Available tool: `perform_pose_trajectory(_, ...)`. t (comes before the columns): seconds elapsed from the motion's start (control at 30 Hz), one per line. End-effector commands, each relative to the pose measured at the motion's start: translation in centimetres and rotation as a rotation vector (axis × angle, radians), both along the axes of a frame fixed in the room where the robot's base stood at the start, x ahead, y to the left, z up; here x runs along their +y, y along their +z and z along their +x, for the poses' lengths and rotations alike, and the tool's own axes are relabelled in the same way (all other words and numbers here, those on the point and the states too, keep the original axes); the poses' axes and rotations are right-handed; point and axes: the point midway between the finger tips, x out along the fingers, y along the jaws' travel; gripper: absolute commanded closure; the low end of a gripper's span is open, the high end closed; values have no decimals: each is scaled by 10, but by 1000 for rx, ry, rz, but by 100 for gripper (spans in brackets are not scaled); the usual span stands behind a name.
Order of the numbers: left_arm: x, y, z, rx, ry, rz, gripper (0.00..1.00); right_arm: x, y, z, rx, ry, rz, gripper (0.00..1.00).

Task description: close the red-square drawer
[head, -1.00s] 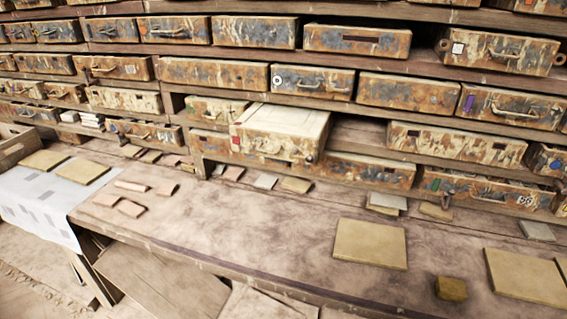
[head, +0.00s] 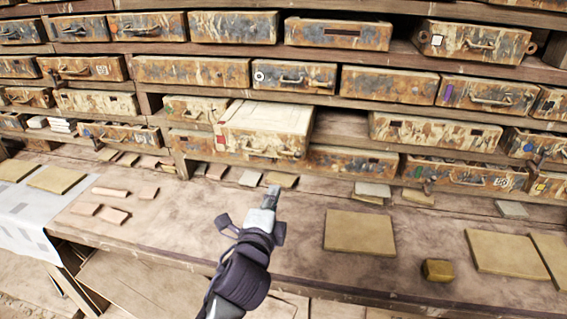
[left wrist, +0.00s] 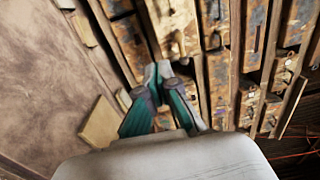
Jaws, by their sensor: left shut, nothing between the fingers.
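The red-square drawer (head: 265,117) is pulled out from the lower rows of the wall of drawers, with its pale top showing. A small red square is at the left of its worn front, and a handle is in the middle of the front. My left gripper (head: 272,193) is shut and empty above the bench, in front of and below the drawer in the head view. The left wrist view shows its two green-sided fingers (left wrist: 158,70) together, pointing towards the drawer wall; which drawer they face I cannot tell. My right gripper is not in view.
The bench (head: 170,217) runs below the drawers. A large tan tile (head: 359,233) and a small yellowish block (head: 438,270) lie to the right of my gripper. Several pinkish pieces (head: 115,215) lie to the left. The bench between gripper and drawer is mostly clear.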

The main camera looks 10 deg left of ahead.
Motion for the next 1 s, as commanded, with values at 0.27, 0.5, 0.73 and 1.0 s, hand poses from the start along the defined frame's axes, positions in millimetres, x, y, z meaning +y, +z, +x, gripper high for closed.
perform_pose_trajectory(0.27, -2, 3, 61, 1, 1, -2, 100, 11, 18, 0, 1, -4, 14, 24)
perform_pose_trajectory(0.5, -3, 2, 100, 2, 1, -3, 100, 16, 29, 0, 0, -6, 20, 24)
perform_pose_trajectory(0.73, -4, 0, 115, 2, 0, -4, 100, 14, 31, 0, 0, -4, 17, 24)
perform_pose_trajectory(1.0, -4, 0, 117, 2, 0, -4, 100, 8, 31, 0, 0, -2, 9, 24)
